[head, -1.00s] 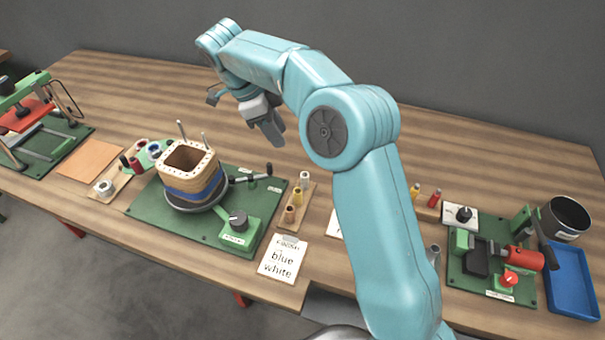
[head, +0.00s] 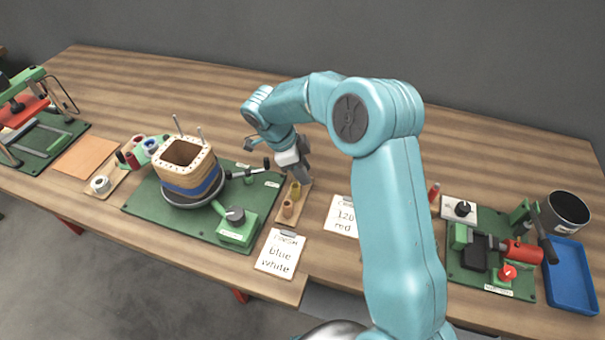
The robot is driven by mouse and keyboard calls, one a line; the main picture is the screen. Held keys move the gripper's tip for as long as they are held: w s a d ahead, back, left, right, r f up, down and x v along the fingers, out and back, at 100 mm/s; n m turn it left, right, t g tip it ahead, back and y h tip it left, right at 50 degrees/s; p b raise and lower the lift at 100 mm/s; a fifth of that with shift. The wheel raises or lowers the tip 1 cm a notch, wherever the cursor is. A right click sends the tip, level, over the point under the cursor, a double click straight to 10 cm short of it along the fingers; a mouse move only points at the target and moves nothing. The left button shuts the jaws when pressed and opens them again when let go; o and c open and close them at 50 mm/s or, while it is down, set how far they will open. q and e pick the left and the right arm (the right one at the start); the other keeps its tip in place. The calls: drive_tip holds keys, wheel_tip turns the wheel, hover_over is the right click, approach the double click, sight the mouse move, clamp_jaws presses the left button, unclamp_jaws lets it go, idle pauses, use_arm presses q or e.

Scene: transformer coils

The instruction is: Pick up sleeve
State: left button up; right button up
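A small wooden rack (head: 281,217) stands on the table right of the green winding plate. A yellow sleeve (head: 295,190) and a tan-brown sleeve (head: 288,208) stand upright on it. My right gripper (head: 304,176) points down at the rack's far end, just behind the yellow sleeve. It covers the spot of the rack's far, pale sleeve, which I cannot see now. I cannot tell whether its fingers are apart or touch anything. My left gripper is not in view.
The coil former (head: 190,172) with a blue band sits on the green plate (head: 150,207) left of the rack. Cards reading "blue white" (head: 281,254) and "120 red" (head: 343,214) lie nearby. A blue tray (head: 590,306) is at far right.

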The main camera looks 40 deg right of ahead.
clamp_jaws()
wheel_tip(320, 180, up, 20)
drive_tip(key=p, duration=0.1)
idle(0.6)
